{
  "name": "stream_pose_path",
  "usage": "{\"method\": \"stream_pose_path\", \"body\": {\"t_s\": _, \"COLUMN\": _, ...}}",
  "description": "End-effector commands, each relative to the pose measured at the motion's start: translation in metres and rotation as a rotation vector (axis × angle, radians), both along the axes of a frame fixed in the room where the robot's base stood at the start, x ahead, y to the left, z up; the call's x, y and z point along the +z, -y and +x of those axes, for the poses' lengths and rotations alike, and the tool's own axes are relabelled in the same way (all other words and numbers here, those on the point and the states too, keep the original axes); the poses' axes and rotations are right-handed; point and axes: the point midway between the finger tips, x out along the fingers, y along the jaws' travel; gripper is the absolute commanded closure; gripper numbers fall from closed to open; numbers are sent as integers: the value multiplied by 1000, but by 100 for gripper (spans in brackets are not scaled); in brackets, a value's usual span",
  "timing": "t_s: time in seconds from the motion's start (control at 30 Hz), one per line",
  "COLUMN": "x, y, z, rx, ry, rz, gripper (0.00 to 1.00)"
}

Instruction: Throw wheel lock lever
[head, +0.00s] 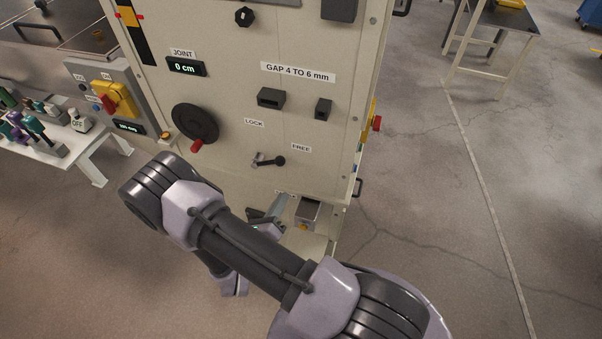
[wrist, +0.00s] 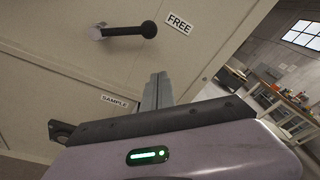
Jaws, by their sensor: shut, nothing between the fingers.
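The wheel lock lever (head: 269,160) is a short dark lever with a round black knob, on the cream cabinet front between the labels LOCK (head: 254,123) and FREE (head: 301,147). Its knob points right, toward FREE. In the wrist view the lever (wrist: 128,31) is at the top, its knob beside the FREE label (wrist: 179,22). My gripper (wrist: 157,78) is shut and empty, below the lever and apart from it. In the head view my gripper (head: 278,207) is partly hidden behind my arm, under the lever.
A black handwheel (head: 195,124) with a red handle is left of the lever. A small sample box (head: 307,212) juts out at lower right. A SAMPLE label (wrist: 114,101) is left of my fingers. A yellow and red switch (head: 113,99) is at left. Open floor lies right.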

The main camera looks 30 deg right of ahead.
Motion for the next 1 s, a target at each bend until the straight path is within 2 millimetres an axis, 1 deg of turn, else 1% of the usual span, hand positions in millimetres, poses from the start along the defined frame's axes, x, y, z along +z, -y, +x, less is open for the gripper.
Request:
{"method": "stream_pose_path", "body": {"t_s": 0.13, "x": -6, "y": 18, "z": 10, "rx": -4, "ry": 0, "rz": 2, "gripper": 100}}
{"method": "stream_pose_path", "body": {"t_s": 0.5, "x": -14, "y": 87, "z": 53, "rx": -6, "ry": 2, "rz": 2, "gripper": 100}}
{"method": "stream_pose_path", "body": {"t_s": 0.53, "x": -7, "y": 79, "z": 56, "rx": 0, "ry": 4, "rz": 2, "gripper": 100}}
{"method": "stream_pose_path", "body": {"t_s": 0.6, "x": 2, "y": 71, "z": 61, "rx": 1, "ry": 3, "rz": 2, "gripper": 100}}
{"method": "stream_pose_path", "body": {"t_s": 0.7, "x": 12, "y": 65, "z": 65, "rx": 0, "ry": 3, "rz": 2, "gripper": 100}}
{"method": "stream_pose_path", "body": {"t_s": 0.83, "x": 17, "y": 61, "z": 67, "rx": -1, "ry": 0, "rz": 2, "gripper": 100}}
{"method": "stream_pose_path", "body": {"t_s": 1.0, "x": 19, "y": 60, "z": 67, "rx": -2, "ry": -1, "rz": 2, "gripper": 100}}
